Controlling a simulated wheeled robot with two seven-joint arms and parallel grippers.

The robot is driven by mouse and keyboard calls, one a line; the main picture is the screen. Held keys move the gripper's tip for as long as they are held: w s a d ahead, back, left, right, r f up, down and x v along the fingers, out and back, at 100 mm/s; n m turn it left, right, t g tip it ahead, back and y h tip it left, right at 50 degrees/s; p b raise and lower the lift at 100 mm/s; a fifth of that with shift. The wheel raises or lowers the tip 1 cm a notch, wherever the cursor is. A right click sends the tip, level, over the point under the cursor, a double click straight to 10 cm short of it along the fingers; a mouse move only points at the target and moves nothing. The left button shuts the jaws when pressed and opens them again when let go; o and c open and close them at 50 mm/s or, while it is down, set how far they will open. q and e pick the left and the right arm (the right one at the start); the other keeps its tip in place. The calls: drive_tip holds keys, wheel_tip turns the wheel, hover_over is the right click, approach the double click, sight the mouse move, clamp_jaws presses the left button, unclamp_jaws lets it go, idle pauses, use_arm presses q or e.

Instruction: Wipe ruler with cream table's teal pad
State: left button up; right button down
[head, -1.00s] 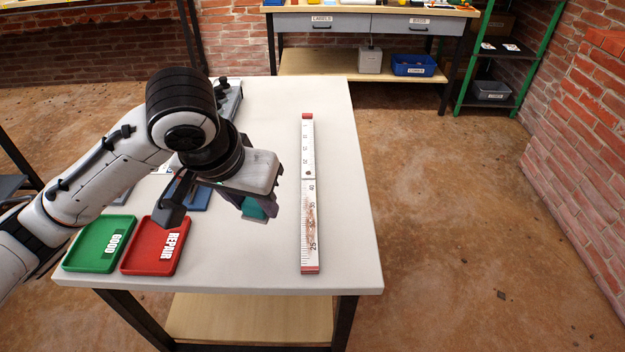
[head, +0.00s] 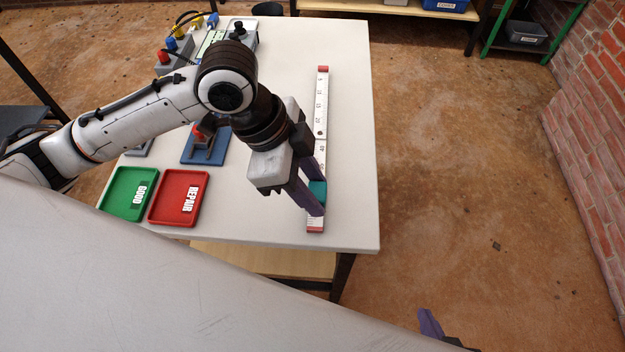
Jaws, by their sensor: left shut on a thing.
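The ruler (head: 321,104) is a long white strip with red ends, lying lengthwise on the cream table (head: 350,120) near its right edge. My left gripper (head: 314,200) is shut on the teal pad (head: 318,188), over the near part of the ruler. The pad overlaps the ruler in the picture; whether it touches is hard to tell. Pad and fingers hide the ruler's stretch where brown marks showed earlier. My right gripper (head: 432,326) shows only a purple finger at the bottom edge, away from the table; its opening cannot be seen.
A green GOOD tray (head: 118,204) and a red REPAIR tray (head: 165,214) sit at the table's near left. A blue fixture (head: 217,153) with a red part is behind my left gripper. Devices with coloured knobs stand at the far left. The table right of the ruler is clear.

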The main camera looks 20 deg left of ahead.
use_arm(q)
drive_tip(key=shift+f+b, duration=0.35)
drive_tip(key=shift+f, duration=0.25)
wheel_tip(320, 180, down, 4)
drive_tip(key=b, duration=0.5)
drive_tip(key=shift+f+b, duration=0.1)
drive_tip(key=shift+b, duration=0.2)
drive_tip(key=shift+f, duration=0.1)
drive_tip(key=shift+f+b, duration=0.35)
drive_tip(key=shift+f, duration=0.55)
drive_tip(key=shift+w, duration=0.1)
